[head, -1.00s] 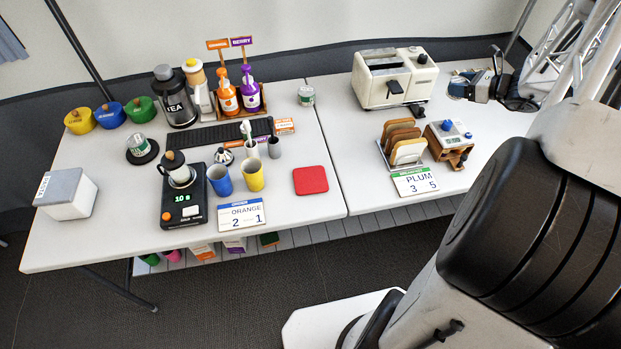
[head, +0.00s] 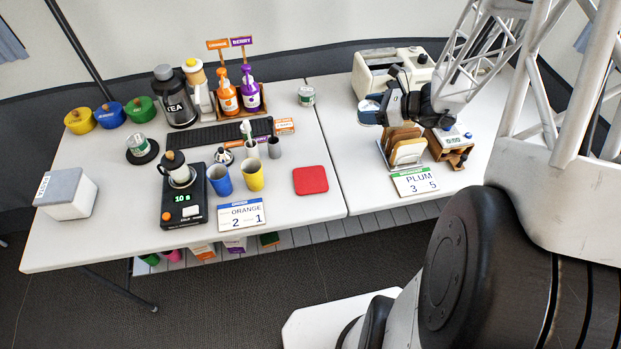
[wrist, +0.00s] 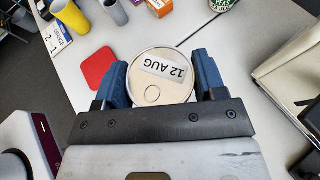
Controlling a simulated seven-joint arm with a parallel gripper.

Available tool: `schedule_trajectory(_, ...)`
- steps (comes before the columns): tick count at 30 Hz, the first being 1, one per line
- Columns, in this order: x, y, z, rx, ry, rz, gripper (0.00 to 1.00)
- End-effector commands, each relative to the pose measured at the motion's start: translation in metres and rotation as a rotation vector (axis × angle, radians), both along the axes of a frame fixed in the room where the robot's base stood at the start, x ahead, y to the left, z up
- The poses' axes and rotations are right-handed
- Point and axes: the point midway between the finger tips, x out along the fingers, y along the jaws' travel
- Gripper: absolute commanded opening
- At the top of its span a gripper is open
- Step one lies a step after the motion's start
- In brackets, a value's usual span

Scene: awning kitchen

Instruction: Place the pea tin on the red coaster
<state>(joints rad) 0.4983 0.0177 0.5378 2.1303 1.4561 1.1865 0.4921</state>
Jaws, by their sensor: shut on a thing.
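My gripper (head: 376,110) is shut on a round tin (wrist: 153,92), held above the right table near the bread rack. The tin also shows in the head view (head: 369,112). Its pale lid reads "12 AUG" in the wrist view; its side label is hidden, so I cannot read the contents. The blue fingers (wrist: 160,82) press on both sides of it. The red coaster (head: 311,180) lies flat and bare on the left table, near its front right corner, left of and nearer than my gripper. It also shows in the wrist view (wrist: 98,67).
A green-and-white tin (head: 306,96) stands at the back of the left table, another (head: 137,143) on a round black coaster. A yellow cup (head: 254,175) and the orange sign card (head: 241,216) are left of the red coaster. The toaster (head: 376,72) stands behind my gripper.

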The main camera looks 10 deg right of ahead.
Motion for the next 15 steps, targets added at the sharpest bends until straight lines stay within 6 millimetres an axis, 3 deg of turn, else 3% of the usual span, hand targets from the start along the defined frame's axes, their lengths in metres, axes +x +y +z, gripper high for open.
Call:
schedule_trajectory(1, -0.012, 0.018, -0.001, 0.001, 0.001, 0.007, 0.37)
schedule_trajectory(6, -0.054, 0.059, -0.013, 0.002, 0.002, -0.003, 0.37)
schedule_trajectory(15, -0.134, 0.108, -0.034, 0.001, 0.002, -0.055, 0.37)
